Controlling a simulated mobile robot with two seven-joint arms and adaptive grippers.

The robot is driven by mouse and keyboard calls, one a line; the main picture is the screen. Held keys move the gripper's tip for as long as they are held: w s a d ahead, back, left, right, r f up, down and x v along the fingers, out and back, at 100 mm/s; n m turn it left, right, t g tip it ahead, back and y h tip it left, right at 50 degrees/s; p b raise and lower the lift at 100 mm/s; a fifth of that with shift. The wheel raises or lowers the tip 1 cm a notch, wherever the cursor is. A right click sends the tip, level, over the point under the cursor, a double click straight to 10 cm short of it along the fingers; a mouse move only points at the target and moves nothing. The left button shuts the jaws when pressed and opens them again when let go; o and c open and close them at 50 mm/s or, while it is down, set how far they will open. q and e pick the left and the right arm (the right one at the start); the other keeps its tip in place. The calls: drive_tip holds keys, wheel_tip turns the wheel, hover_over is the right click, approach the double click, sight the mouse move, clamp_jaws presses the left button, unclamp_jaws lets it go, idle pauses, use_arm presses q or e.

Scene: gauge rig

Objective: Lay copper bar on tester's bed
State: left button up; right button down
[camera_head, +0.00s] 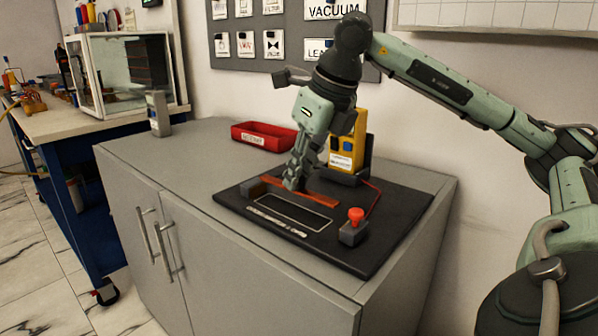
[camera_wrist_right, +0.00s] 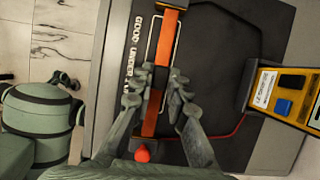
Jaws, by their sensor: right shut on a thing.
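The copper bar (camera_head: 325,199) is a long flat orange-brown strip over the black tester board (camera_head: 375,255). My right gripper (camera_head: 293,184) reaches down from above and is shut on the bar near its middle. In the right wrist view, the fingers (camera_wrist_right: 161,82) close on both sides of the bar (camera_wrist_right: 169,35), which runs lengthwise over part of the white-outlined rectangle (camera_wrist_right: 153,38). I cannot tell whether the bar touches the board. A dark block (camera_head: 251,187) is at the bar's left end in the head view. My left gripper is not in view.
A yellow meter (camera_head: 346,145) stands behind the bar with a red wire. A red button (camera_head: 355,215) on a grey block is at the board's right. A red tray (camera_head: 263,136) and a small grey device (camera_head: 158,114) are farther left. The cabinet top's left part is clear.

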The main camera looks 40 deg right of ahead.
sight(303, 185)
drive_tip(key=shift+f, duration=0.15)
idle(0.5)
drive_tip(key=shift+f+b, duration=1.8)
drive_tip(key=shift+f, duration=0.1)
drive_tip(key=c, duration=0.9)
unclamp_jaws()
drive_tip(key=shift+f, duration=0.1)
